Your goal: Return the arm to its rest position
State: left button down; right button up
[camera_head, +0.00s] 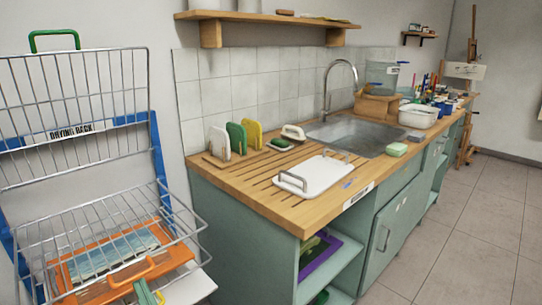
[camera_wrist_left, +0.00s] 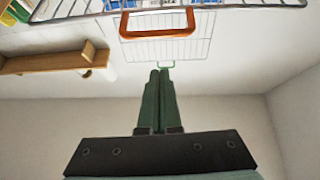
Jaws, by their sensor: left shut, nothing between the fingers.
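My left gripper (camera_head: 144,285) shows at the bottom left of the head view as two green fingers, in front of the lower part of the drying rack. In the left wrist view its fingers (camera_wrist_left: 159,74) lie together, shut and empty. An orange handle (camera_wrist_left: 158,24) and wire grid show beyond the fingertips there. My right gripper is in neither view.
The wire drying rack (camera_head: 75,72) stands at left, its lower basket holding an orange frame (camera_head: 65,271) with a blue panel. The wooden counter (camera_head: 285,205) carries a white board (camera_head: 318,176), upright boards and a sink (camera_head: 352,132). The floor at right is clear.

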pick_arm(q)
jog(key=d+f+m+t+h, duration=0.5)
jog(key=d+m+h, duration=0.4)
jog(key=h, duration=0.6)
jog(key=s+d+f+m+g+h, duration=0.2)
jog(key=s+d+f+g+h, duration=0.15)
jog(key=f, duration=0.25)
jog(key=s+d+f+m+g+h, duration=0.2)
jog(key=s+d+f+g+h, duration=0.1)
jog(key=f+g+h, duration=0.15)
jog(key=s+a+f+n+g+y+p, duration=0.1)
jog(key=s+f+g+y, duration=0.1)
jog(key=s+f+g, duration=0.55)
jog(key=s+a+r+n+t+y+p, duration=0.1)
jog(key=s+a+r+t+p, duration=0.1)
jog(key=r+p, duration=0.7)
jog(key=s+a+p, duration=0.1)
jog(key=p, duration=0.3)
jog(key=shift+s+r+p, duration=0.3)
jog(key=shift+s+p, duration=0.05)
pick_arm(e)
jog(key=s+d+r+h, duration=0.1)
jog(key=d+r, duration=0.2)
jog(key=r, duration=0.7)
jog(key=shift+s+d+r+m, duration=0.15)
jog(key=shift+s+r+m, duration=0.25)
pick_arm(q)
jog(key=shift+a, duration=0.1)
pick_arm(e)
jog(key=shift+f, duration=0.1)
